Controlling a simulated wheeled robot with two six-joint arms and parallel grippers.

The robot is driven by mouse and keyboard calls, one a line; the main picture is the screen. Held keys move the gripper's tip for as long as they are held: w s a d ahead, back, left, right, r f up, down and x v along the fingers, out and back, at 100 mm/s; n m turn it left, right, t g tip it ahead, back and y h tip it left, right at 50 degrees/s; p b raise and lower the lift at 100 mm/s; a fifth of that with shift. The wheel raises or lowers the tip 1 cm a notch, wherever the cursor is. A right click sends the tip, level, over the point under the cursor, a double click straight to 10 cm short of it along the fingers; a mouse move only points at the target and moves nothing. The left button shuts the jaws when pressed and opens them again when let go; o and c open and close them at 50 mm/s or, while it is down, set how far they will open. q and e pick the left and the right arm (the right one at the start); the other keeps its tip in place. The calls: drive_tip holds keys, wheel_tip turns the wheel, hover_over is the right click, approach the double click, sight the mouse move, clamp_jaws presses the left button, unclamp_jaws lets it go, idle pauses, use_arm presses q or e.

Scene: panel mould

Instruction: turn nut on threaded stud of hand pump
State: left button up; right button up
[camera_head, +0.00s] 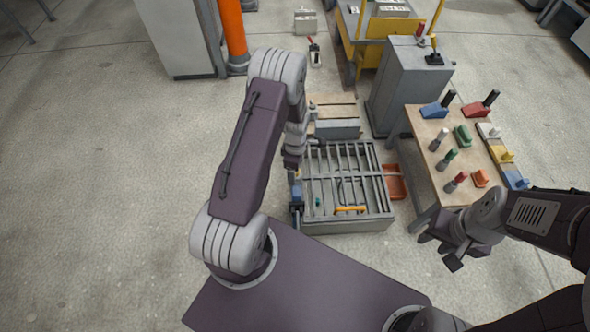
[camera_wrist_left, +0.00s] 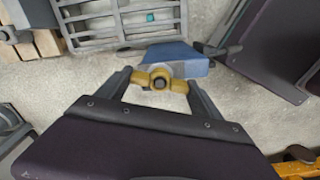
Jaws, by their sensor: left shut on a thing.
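The hand pump (camera_wrist_left: 185,58) is blue and sits beside the grey mould frame; in the head view it shows small (camera_head: 297,196) at the frame's left side. A brass-coloured nut with lobes (camera_wrist_left: 174,86) sits on the dark threaded stud (camera_wrist_left: 159,84) at the pump's near end. My left gripper (camera_wrist_left: 160,83) is shut on the nut, one finger on each side; in the head view its fingertips are mostly hidden by my arm. My right gripper (camera_head: 443,250) is empty, with its fingers apart, above the floor right of the frame.
The grey slatted mould frame (camera_head: 383,205) has an orange bar (camera_head: 349,209) on it. A red tray (camera_head: 396,181) lies to its right. A wooden table (camera_head: 424,161) with several coloured tools stands near my right arm. Floor at left is clear.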

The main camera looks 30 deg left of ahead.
use_arm(q)
drive_tip(key=shift+n, duration=0.4)
drive_tip(key=shift+r+n+p, duration=0.15)
drive_tip(key=shift+n+p, duration=0.25)
drive_tip(key=shift+n, duration=1.1)
drive_tip(key=shift+f, duration=0.2)
drive_tip(key=shift+r+p, duration=3.3)
drive_tip(key=shift+r, duration=0.3)
